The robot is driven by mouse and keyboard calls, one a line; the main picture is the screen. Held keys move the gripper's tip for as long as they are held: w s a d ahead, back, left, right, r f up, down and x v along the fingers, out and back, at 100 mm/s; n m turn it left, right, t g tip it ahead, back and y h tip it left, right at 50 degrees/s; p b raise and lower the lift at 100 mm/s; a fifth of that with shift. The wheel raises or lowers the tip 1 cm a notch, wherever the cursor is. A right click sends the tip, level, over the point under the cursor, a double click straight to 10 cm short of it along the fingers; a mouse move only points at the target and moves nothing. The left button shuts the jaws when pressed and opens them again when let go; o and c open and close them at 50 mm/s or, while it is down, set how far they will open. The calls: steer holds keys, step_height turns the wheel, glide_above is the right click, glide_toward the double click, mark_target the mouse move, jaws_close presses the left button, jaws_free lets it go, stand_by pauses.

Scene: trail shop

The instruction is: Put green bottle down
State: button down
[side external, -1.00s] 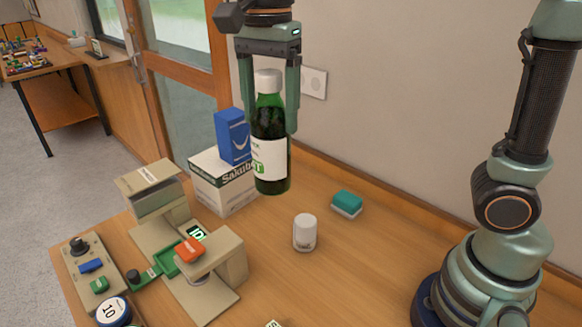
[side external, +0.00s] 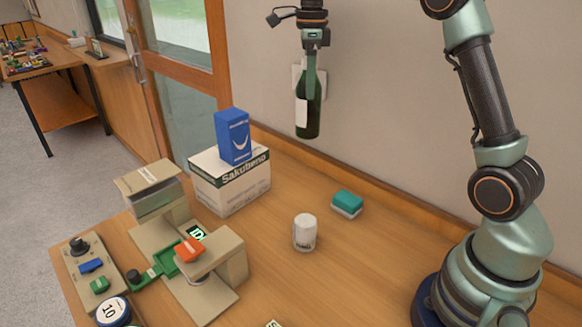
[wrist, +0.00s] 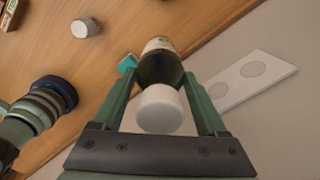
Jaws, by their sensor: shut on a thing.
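The green bottle (side external: 311,118) has dark green glass, a white label and a white cap. In the side view it hangs upright in the air near the wall, well above the table (side external: 277,262). My gripper (side external: 309,82) is shut on the bottle, with one finger in front of it in that view. In the wrist view the bottle (wrist: 160,68) sits between my two fingers, its white cap nearest the camera and its base toward the table.
A white cup-like thing (side external: 305,233) and a teal-and-white sponge-like block (side external: 347,204) stand on the table. A white box (side external: 230,187) bears a blue box (side external: 233,136). A beige machine (side external: 221,264) stands at front left.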

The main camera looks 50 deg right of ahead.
step_height(320, 180, down, 16)
stand_by(0.5)
steer(key=shift+f, duration=0.3)
jaws_free()
